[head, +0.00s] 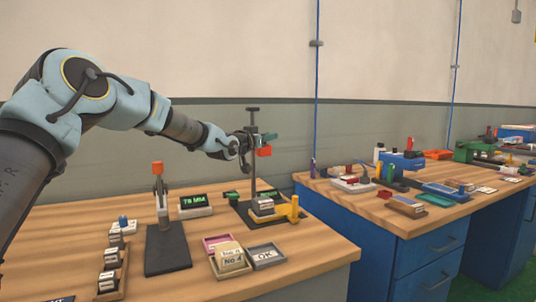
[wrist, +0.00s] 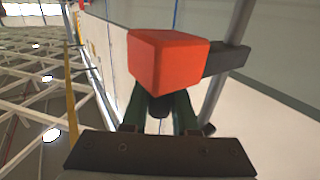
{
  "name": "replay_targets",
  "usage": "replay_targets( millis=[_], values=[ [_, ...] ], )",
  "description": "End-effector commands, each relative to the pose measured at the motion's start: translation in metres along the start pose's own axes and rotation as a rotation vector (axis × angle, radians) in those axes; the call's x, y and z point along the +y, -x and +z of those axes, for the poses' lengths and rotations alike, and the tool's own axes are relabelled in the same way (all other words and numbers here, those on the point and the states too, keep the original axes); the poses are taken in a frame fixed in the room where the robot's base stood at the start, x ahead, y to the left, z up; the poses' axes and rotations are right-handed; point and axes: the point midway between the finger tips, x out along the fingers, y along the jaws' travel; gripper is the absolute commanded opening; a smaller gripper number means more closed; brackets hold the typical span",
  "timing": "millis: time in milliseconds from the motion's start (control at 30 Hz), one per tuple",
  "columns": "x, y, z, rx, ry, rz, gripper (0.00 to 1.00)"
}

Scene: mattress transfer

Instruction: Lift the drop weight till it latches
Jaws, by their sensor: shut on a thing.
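The drop weight appears to be the red block (head: 264,152) beside the dark upright post (head: 252,120) in the head view, held well above the stand's black base (head: 243,212). In the wrist view the red block (wrist: 165,60) fills the upper middle, with a dark arm (wrist: 227,62) reaching to the grey post (wrist: 222,85). My gripper (head: 267,138) is at the block, its green fingers (wrist: 160,112) shut around a dark piece at it. The exact grip is partly hidden. I cannot tell whether a latch is engaged.
A yellow lever part (head: 291,210) and a labelled block (head: 262,206) sit at the stand's base. A second bench (head: 430,211) stands at right.

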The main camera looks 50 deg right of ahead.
Motion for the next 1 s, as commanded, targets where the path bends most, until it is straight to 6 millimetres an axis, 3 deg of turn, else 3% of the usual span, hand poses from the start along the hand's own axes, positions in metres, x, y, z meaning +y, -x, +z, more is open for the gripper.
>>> replay_targets(
  millis=[33,233,767,800,1000],
  values=[
    [0.0,0.0,-0.02,0.006,-0.002,0.0,0.0],
    [0.0,0.0,-0.049,0.005,-0.001,0.0,0.0],
    [0.0,0.0,-0.067,0.017,-0.002,-0.001,0.0],
    [0.0,0.0,-0.067,0.017,-0.002,-0.001,0.29],
    [0.0,0.0,-0.062,0.009,-0.001,0.0,0.52]
  ],
)
